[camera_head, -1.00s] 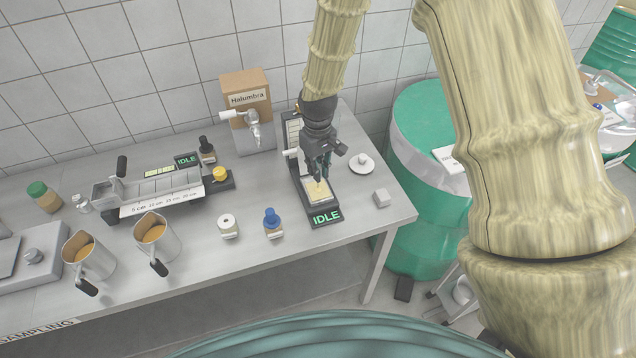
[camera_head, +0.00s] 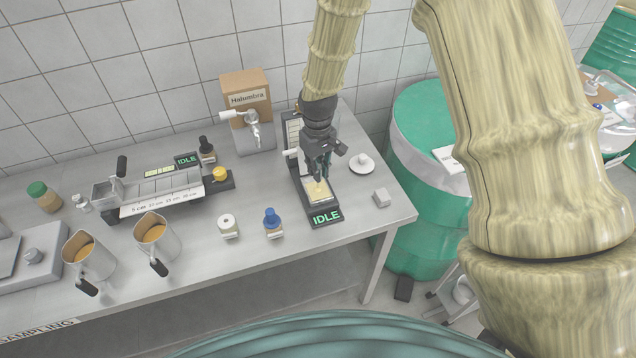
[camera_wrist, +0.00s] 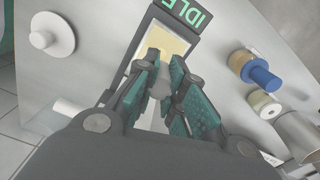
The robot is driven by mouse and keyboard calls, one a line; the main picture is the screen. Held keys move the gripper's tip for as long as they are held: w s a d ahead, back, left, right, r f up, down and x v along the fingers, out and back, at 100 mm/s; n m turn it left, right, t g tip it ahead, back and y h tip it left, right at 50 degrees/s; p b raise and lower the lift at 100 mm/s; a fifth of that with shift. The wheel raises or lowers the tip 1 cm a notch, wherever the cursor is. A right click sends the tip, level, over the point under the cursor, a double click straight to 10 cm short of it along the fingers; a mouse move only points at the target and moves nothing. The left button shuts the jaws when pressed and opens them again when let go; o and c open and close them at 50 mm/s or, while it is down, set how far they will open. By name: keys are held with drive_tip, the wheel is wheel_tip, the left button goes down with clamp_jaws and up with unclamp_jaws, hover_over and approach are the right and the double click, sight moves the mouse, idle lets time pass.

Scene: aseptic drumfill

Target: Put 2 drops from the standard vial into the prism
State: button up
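My gripper (camera_head: 318,174) hangs low over the yellowish prism plate (camera_head: 314,194) of the instrument with a green "IDLE" display (camera_head: 326,218). In the wrist view, the fingertips (camera_wrist: 163,68) are close together with a small pale grey piece (camera_wrist: 159,86) between them, over the yellow plate (camera_wrist: 170,42). The piece seems held; no label shows on it, so I cannot tell if it is the standard vial. A blue-capped vial (camera_head: 271,222) and a white-topped vial (camera_head: 228,227) stand on the bench to the left. I cannot see any drop on the prism.
A white side lever (camera_head: 290,153) is beside my gripper. Two steel jugs (camera_head: 155,236), a long tray device (camera_head: 160,190) and a "Halumbra" box (camera_head: 245,93) are further left.

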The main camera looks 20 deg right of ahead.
drive_tip(key=shift+r, duration=0.1)
idle(0.3)
drive_tip(key=shift+r+p, duration=1.45)
drive_tip(key=shift+r, duration=0.5)
drive_tip(key=shift+f, duration=0.1)
